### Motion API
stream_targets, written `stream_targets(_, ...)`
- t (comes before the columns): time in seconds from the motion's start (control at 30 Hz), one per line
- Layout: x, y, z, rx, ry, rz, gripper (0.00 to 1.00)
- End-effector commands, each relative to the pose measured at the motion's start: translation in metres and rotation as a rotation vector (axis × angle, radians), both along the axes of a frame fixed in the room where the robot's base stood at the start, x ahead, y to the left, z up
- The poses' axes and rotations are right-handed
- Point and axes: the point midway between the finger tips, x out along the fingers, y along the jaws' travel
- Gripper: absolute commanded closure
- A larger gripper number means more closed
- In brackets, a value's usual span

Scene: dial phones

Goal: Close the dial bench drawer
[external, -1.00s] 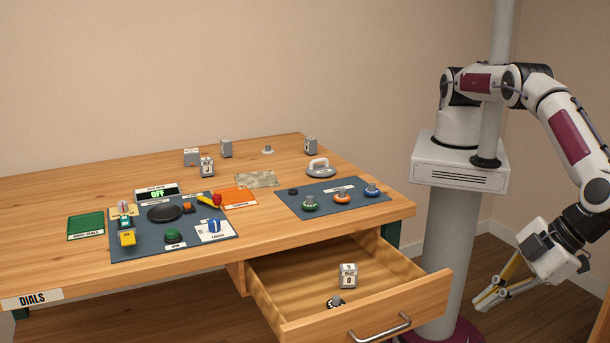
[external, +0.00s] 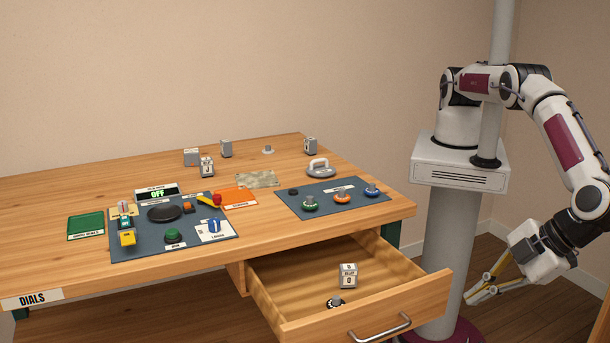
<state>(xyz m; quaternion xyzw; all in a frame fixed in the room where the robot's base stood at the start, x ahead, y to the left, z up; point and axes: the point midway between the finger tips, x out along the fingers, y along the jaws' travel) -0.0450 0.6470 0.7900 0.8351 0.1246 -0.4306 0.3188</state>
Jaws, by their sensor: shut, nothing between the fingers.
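The bench drawer (external: 411,313) is pulled out from under the front right of the wooden bench. Its front panel carries a metal bar handle (external: 381,328). Inside lie a small grey block with markings (external: 348,275) and a small dark and white round piece (external: 335,302). My gripper (external: 470,298) is to the right of the drawer front, apart from it, with its yellowish fingers shut and empty, pointing down and left.
The bench top (external: 268,230) holds a blue-grey mat with switches (external: 200,245), another mat with coloured knobs (external: 325,187), a green tray (external: 85,226) and several grey blocks. My column stands behind the drawer's right side.

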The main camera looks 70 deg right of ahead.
Motion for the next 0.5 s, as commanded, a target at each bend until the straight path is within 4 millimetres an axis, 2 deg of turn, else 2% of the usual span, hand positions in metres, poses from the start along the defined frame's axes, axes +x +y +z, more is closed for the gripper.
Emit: stream_targets(0.5, 0.042, -0.005, -0.055, -0.002, -0.001, -0.001, 1.00)
